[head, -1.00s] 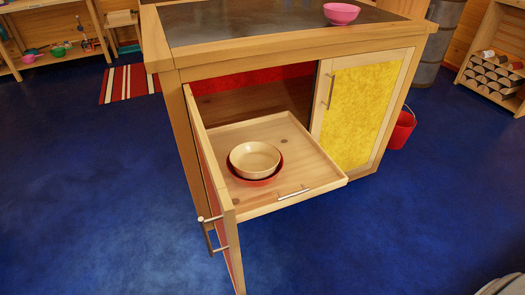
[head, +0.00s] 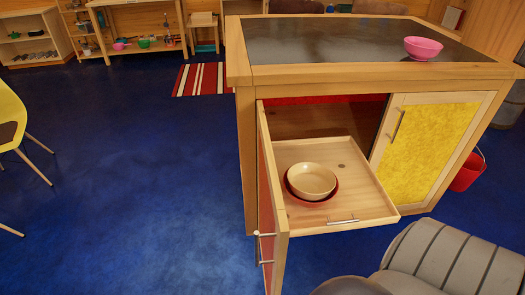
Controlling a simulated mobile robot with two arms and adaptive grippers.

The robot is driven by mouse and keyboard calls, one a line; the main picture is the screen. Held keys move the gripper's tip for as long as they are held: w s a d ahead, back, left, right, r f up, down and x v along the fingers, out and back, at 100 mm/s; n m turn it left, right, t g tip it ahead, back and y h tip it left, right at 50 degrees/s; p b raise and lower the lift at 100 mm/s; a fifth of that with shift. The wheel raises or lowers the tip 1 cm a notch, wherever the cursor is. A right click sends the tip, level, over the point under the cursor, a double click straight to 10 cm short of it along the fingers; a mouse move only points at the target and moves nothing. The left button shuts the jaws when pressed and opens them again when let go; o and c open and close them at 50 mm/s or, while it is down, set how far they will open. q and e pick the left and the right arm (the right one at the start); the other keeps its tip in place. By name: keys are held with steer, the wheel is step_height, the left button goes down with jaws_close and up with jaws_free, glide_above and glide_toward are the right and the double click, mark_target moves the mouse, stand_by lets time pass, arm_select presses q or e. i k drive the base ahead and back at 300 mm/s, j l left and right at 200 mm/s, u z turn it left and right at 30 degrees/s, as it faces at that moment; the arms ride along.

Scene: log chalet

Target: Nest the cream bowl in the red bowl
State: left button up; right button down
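The cream bowl (head: 311,180) sits inside the red bowl (head: 290,191), whose rim and side show around and below it. Both rest on the pulled-out wooden drawer tray (head: 364,208) of the kitchen island. Neither gripper is in the head view. A grey ribbed part of my own body shows at the lower right, well apart from the bowls.
The island's left door (head: 268,200) stands open beside the tray; its yellow door (head: 424,150) is shut. A pink bowl (head: 422,48) is on the dark top. A red bucket (head: 467,172) stands at the right. A yellow chair (head: 10,120) is at the left. The blue floor between is clear.

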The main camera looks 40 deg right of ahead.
mark_target(312, 182)
steer(key=k+l+u, duration=0.15)
steer(key=l+u, duration=0.25)
steer(key=l, duration=0.15)
steer(key=k+l+u, duration=0.2)
steer(key=l+u, duration=0.25)
steer(key=k+l+u, duration=0.65)
steer(key=l+u, duration=0.15)
